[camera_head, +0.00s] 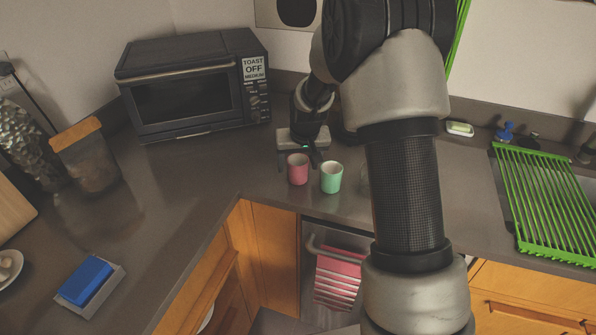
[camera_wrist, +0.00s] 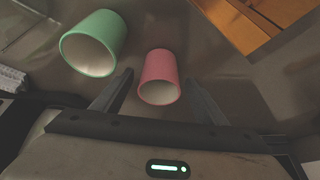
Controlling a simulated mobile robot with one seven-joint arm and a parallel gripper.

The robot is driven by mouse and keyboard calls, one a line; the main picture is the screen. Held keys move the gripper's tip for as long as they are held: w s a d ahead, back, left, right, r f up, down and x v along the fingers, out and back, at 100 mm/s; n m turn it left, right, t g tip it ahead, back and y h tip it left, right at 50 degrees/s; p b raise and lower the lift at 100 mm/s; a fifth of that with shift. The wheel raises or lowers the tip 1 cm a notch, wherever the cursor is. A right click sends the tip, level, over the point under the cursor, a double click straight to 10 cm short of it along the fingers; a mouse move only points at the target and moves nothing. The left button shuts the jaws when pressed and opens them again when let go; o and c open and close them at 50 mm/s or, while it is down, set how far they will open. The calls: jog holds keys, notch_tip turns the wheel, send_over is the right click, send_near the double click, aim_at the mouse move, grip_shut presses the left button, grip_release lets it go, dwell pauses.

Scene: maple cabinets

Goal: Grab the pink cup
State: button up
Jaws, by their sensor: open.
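The pink cup (camera_head: 298,170) stands upright on the dark counter in front of the toaster oven. In the wrist view the pink cup (camera_wrist: 160,75) lies between the two open fingers of my gripper (camera_wrist: 158,92), with a gap on each side. In the head view my gripper (camera_head: 299,160) is right at the cup, reaching down from behind it. A mint green cup (camera_head: 331,178) stands close to the right of the pink cup; it also shows in the wrist view (camera_wrist: 93,43), at the upper left, outside the fingers.
A black toaster oven (camera_head: 190,95) stands behind at the left. The counter's front edge and wooden cabinets lie just in front of the cups. A green drying rack (camera_head: 545,200) is at the right. A blue sponge (camera_head: 86,281) and a jar (camera_head: 88,160) are at the left.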

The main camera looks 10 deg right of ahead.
jog(key=shift+x, duration=0.9)
jog(key=shift+c, duration=0.3)
jog(key=c, duration=1.2)
jog(key=shift+r, duration=0.1)
